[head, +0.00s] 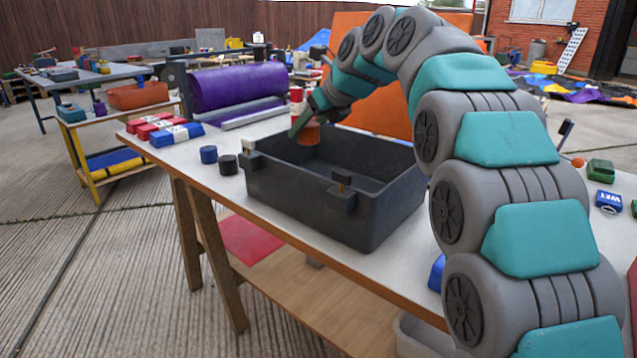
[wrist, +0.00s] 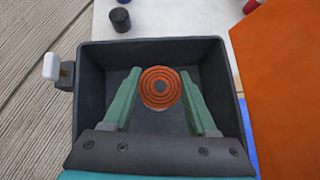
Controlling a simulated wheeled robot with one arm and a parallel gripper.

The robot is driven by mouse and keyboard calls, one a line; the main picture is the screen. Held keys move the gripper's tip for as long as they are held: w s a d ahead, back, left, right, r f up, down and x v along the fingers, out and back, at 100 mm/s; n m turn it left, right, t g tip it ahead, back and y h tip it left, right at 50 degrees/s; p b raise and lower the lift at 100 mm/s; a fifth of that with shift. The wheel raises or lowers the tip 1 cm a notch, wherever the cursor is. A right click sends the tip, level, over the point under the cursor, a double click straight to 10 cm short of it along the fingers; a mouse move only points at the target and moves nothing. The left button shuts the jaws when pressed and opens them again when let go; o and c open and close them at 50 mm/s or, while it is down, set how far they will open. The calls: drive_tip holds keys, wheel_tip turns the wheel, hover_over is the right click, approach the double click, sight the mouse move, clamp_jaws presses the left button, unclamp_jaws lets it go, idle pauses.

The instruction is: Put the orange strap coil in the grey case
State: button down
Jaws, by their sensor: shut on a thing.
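The orange strap coil (wrist: 160,88) is a round coil with dark rings, held between the two green fingers of my gripper (wrist: 160,95) in the wrist view. In the head view the coil (head: 309,133) hangs from my gripper (head: 304,122) over the far left part of the case. The grey case (head: 300,197) is a dark, open box on the white table. In the wrist view its walls (wrist: 90,105) surround the coil and fingers. The case floor looks empty where it shows. Whether the coil is below the rim is hard to tell.
Black (head: 228,165) and blue (head: 208,155) round items stand left of the case. Red and blue boxes (head: 176,134) and a purple roll (head: 238,87) lie farther back. An orange panel (head: 375,104) stands behind the case. Green (head: 600,170) and blue (head: 608,201) items lie to the right.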

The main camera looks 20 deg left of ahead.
drive_tip(key=shift+f+b, duration=0.4)
drive_tip(key=shift+f, duration=4.4)
drive_tip(key=shift+f, duration=0.1)
drive_tip(key=shift+c, duration=1)
unclamp_jaws()
drive_tip(key=shift+f, duration=0.1)
drive_tip(key=shift+r, duration=0.2)
drive_tip(key=v, duration=1.2)
drive_tip(key=shift+d+f, duration=0.1)
